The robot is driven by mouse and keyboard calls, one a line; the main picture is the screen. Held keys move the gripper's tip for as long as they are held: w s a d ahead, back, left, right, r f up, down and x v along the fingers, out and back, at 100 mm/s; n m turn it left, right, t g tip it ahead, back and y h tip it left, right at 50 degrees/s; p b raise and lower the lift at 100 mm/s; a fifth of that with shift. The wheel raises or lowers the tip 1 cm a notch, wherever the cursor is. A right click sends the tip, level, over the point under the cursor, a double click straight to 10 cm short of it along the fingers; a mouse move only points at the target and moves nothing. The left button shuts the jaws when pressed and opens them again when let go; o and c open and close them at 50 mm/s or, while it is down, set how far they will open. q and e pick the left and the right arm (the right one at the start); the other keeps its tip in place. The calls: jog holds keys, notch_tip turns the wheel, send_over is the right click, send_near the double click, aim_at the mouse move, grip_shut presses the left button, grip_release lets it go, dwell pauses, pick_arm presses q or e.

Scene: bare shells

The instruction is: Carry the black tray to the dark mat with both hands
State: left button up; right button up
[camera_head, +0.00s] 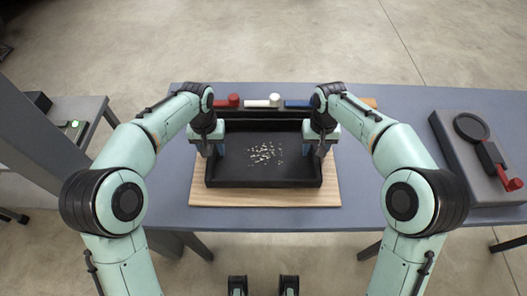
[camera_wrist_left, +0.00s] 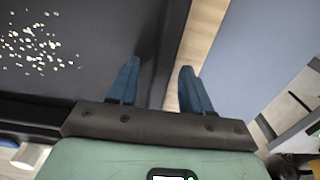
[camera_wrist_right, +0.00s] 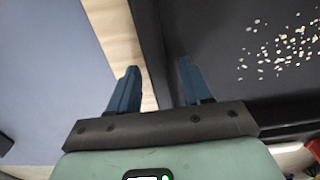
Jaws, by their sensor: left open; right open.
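The black tray (camera_head: 262,184) sits on a wooden board on the table, with pale bits scattered on its floor. My left gripper (camera_head: 208,150) is at its left wall. In the left wrist view my open fingers (camera_wrist_left: 158,88) stand either side of the wall (camera_wrist_left: 172,40). My right gripper (camera_head: 322,150) is at the right wall. In the right wrist view my open fingers (camera_wrist_right: 158,85) stand either side of that wall (camera_wrist_right: 150,35). I cannot tell whether the fingers touch the tray. A dark strip shows behind the tray; I cannot tell whether it is the mat.
The wooden board (camera_head: 265,198) sticks out around the tray on the blue-grey table (camera_head: 400,105). Red (camera_head: 232,100), white (camera_head: 262,101) and blue (camera_head: 297,103) pieces lie behind the tray. A grey device with a red lever (camera_head: 490,158) stands at the right. A side table (camera_head: 85,108) is at the left.

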pick_arm(q)
jog(key=shift+f, duration=0.1)
pick_arm(e)
jog(key=shift+f, duration=0.1)
pick_arm(q)
grip_shut()
pick_arm(e)
grip_shut()
dwell(1.1)
